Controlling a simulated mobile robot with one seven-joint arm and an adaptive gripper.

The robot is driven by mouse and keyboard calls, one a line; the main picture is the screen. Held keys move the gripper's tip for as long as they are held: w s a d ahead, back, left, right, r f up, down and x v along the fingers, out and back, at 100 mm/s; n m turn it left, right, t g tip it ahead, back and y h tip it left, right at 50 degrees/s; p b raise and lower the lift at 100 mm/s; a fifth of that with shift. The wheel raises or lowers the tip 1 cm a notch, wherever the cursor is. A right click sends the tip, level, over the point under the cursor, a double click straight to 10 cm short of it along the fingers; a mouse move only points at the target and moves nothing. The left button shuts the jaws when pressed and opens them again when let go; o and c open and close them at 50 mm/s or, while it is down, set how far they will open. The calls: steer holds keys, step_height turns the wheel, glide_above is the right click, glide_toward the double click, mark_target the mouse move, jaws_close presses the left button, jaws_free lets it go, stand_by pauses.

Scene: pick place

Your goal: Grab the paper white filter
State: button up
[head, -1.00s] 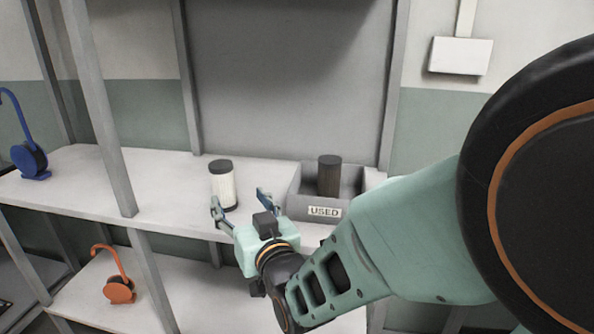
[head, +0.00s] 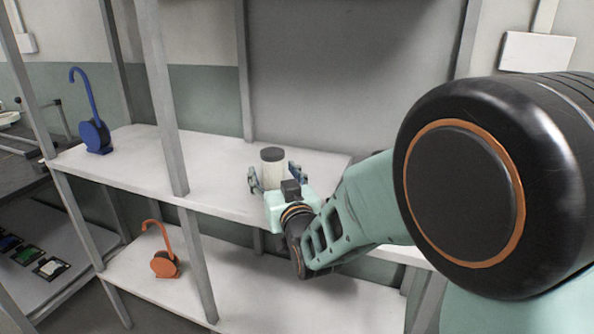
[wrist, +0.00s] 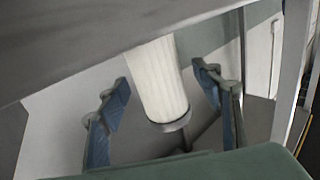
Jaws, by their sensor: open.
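The paper white filter (head: 271,172) is a pale pleated cylinder with a dark cap, standing upright on the upper shelf board (head: 215,185). In the wrist view the filter (wrist: 157,82) shows its pleats and a grey end ring, between the two blue-padded fingers. My gripper (head: 273,178) is open at the shelf's front edge. Its fingers are on either side of the filter, with gaps visible in the wrist view (wrist: 165,100). The filter's lower part is hidden behind my gripper in the head view.
A blue hooked object (head: 95,136) stands at the left end of the upper shelf. An orange hooked object (head: 165,264) is on the lower shelf. A grey upright post (head: 165,110) stands left of my gripper. The shelf between post and filter is clear.

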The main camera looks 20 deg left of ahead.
steer(key=shift+w+a, duration=0.2)
steer(key=shift+w, duration=0.15)
steer(key=c, duration=1.3)
steer(key=shift+r, duration=0.1)
steer(key=shift+c, duration=0.3)
